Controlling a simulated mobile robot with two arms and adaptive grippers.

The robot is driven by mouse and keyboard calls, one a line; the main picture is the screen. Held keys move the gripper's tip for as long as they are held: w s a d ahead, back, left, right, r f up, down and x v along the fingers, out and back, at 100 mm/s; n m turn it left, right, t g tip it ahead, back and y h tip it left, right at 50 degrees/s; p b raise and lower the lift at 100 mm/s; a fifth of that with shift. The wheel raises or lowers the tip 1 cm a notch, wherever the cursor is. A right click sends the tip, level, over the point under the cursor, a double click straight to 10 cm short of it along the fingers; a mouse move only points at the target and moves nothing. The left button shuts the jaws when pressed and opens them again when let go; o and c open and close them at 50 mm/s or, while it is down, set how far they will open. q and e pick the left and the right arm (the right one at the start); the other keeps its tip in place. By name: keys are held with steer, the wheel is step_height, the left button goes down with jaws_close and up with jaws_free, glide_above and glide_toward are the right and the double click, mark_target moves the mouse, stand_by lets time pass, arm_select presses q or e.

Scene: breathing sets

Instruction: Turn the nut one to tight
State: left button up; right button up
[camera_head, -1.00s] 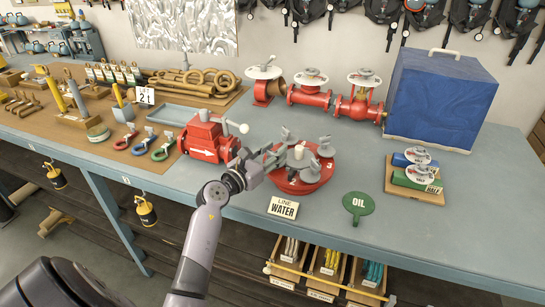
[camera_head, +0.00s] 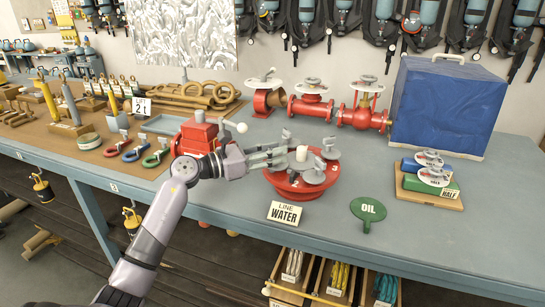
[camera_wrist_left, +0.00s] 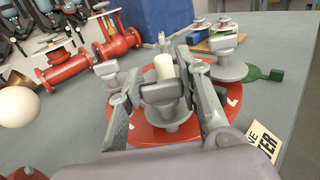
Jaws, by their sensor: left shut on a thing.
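A round red flange (camera_head: 290,188) with numbers on its rim lies on the bench, with a white post (camera_head: 301,153) at its middle. Grey wing nuts stand around the post, among them one at the back (camera_head: 287,138) and one at the right (camera_head: 327,147). My left gripper (camera_head: 284,155) reaches in from the left. In the left wrist view its fingers are shut on the near grey nut (camera_wrist_left: 162,95), one finger on each side, in front of the post (camera_wrist_left: 163,67). That nut's number is hidden, and its tightness cannot be told. My right gripper is out of view.
A red valve body (camera_head: 195,138) stands close behind my left wrist. A "LINE WATER" sign (camera_head: 285,213) and a green "OIL" tag (camera_head: 368,211) are in front of the flange. A blue covered box (camera_head: 445,105) is at the back right. The bench between is clear.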

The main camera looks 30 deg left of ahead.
arm_select(q)
steer(key=o, duration=1.2)
steer(key=v, duration=1.2)
